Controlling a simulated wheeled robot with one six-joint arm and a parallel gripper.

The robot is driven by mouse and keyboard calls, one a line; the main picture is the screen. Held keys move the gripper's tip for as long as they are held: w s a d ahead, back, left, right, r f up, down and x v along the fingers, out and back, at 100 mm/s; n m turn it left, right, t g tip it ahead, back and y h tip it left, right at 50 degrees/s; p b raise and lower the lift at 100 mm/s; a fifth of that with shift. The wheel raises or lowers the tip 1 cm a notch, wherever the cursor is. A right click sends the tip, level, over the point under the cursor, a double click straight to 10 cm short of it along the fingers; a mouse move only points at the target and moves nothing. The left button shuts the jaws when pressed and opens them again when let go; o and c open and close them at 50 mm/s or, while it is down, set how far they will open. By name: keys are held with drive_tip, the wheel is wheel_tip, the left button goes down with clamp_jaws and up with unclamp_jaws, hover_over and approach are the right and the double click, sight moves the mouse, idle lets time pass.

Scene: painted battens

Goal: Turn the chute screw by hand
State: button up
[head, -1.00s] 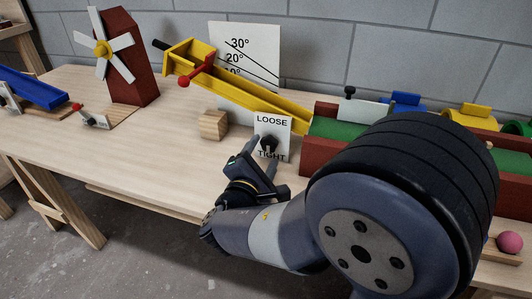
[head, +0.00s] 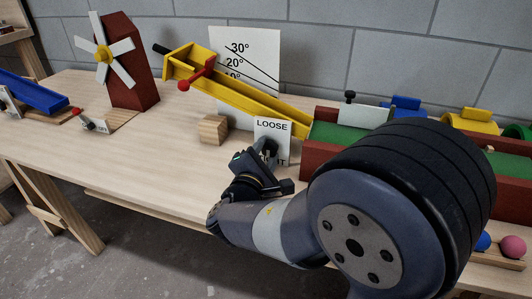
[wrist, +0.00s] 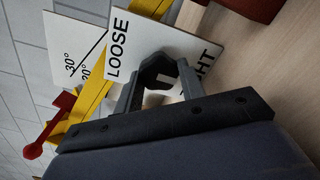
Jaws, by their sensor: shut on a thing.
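The chute screw is a black knob (head: 268,146) on a white plate (head: 272,126) marked LOOSE above and TIGHT below. The plate stands in front of the sloping yellow chute (head: 245,97). My gripper (head: 264,153) is shut on the knob from the front. In the wrist view the dark knob (wrist: 158,68) sits between my two fingertips (wrist: 160,82), with a white mark on its face. My gripper partly covers the word TIGHT in the head view.
A white angle board (head: 258,48) stands behind the chute, and a wooden block (head: 213,129) lies left of the plate. A red windmill (head: 135,75) stands at left. A red-walled green trough (head: 335,136) lies at right. The bench front left is clear.

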drive_tip(key=shift+c, duration=1.4)
